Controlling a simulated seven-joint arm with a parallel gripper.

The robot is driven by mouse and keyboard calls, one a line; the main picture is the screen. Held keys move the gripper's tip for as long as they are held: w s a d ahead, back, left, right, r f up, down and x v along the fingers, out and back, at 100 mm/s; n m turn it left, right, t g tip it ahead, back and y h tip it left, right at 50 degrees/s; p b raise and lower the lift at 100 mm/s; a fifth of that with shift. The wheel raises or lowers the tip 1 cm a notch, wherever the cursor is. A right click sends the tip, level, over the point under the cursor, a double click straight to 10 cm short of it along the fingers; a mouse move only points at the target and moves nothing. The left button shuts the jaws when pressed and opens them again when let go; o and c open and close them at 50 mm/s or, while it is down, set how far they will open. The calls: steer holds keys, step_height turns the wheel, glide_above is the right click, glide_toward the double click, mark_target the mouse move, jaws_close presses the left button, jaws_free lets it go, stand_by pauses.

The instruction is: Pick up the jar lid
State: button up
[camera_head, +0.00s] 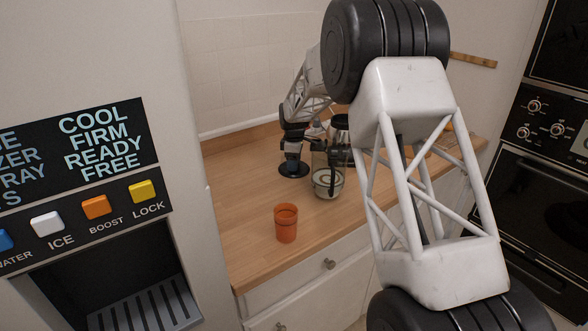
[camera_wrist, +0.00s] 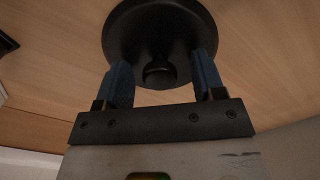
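The jar lid (camera_head: 293,171) is a round black disc lying flat on the wooden counter, left of the glass jug in the head view. In the wrist view the lid (camera_wrist: 150,22) shows at the top, with its round knob (camera_wrist: 160,75) facing me. My gripper (camera_wrist: 162,62) is open, with one blue finger on each side of the knob. Gaps show between the knob and both fingers. In the head view my gripper (camera_head: 292,153) is just above the lid, pointing down, and its fingers are too small to make out.
A glass jug (camera_head: 328,183) with a dark handle stands close to the right of the lid. An orange cup (camera_head: 286,224) stands nearer the counter's front edge. The wooden counter (camera_head: 240,215) is clear on the left. My arm hides part of the right side.

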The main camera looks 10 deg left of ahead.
steer(key=c, duration=1)
steer(key=shift+r, duration=0.15)
steer(key=shift+r, duration=4.9)
steer(key=s+d+r+m, duration=0.2)
steer(key=d+m, duration=0.5)
steer(key=d, duration=0.7)
steer(key=s+d+r+m, duration=0.2)
steer(key=d+m, duration=0.5)
steer(key=d, duration=0.7)
steer(key=s+a+r+n, duration=0.3)
steer(key=a+n, duration=0.1)
steer(key=a, duration=0.1)
steer(key=s+a+r+n, duration=0.2)
steer(key=a+r+n, duration=0.1)
steer(key=a+n, duration=0.1)
steer(key=s+a+r+n, duration=0.3)
steer(key=a+n, duration=0.2)
steer(key=a, duration=0.1)
steer(key=shift+s+r, duration=0.1)
steer(key=shift+s, duration=0.25)
